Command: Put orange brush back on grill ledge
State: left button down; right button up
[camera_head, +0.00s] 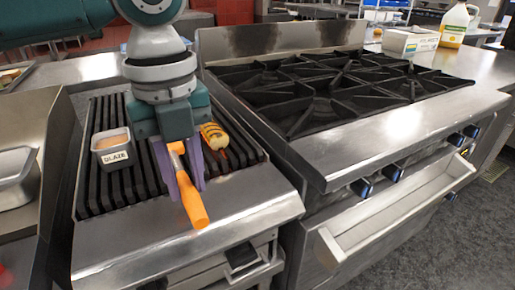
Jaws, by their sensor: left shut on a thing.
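The orange brush (194,204) is held in my left gripper (187,190). The purple fingers are shut on it, and its orange handle points toward the front. The brush is over the front of the grill, above the steel ledge (245,207); I cannot tell whether it touches the ledge. The grill's dark grates (95,190) lie behind the ledge. My right gripper is not in view.
A container labelled GLAZE (113,150) stands on the grates left of my gripper. A stove with black burner grates (330,85) stands to the right. A metal pan (15,180) is at the left.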

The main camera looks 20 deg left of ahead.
pick_arm(q)
jog(key=shift+f, duration=2.15)
jog(key=shift+f+b, duration=0.15)
jog(key=shift+b, duration=0.15)
jog(key=shift+f, duration=0.4)
jog(key=shift+f, duration=0.1)
jog(key=c, duration=0.7)
grip_release()
